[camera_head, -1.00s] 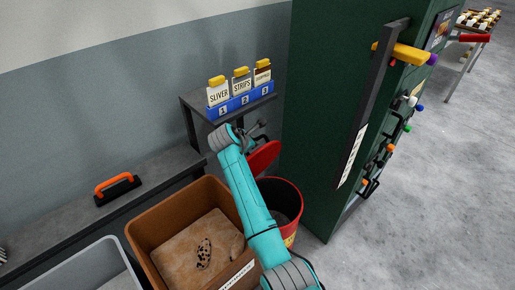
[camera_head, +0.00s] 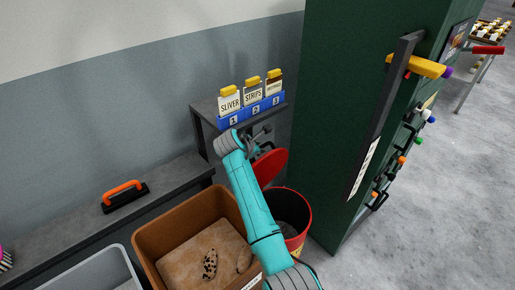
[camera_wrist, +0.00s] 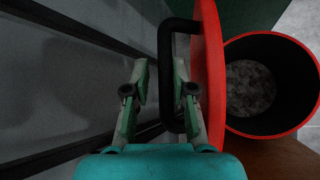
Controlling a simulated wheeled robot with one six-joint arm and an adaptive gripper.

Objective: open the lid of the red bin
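The red bin (camera_head: 306,222) stands between the brown box and the green cabinet, its mouth uncovered. The wrist view also shows its red rim (camera_wrist: 312,58) and grey contents. Its red lid (camera_head: 272,167) is swung up, standing steeply at the bin's back side. In the wrist view the lid (camera_wrist: 208,60) appears nearly edge-on, with a black loop handle (camera_wrist: 166,50) on its outer face. My gripper (camera_wrist: 160,82) is open, with its fingers on either side of the handle's bar and a gap showing at left. In the head view my gripper (camera_head: 262,147) is partly hidden by my arm.
A brown box (camera_head: 150,240) and a grey bin (camera_head: 70,275) stand left of the red bin. Behind are a dark ledge (camera_head: 75,215) with an orange-handled tool (camera_head: 124,196) and a small shelf with labelled cards. The green cabinet (camera_head: 335,110) stands close at right.

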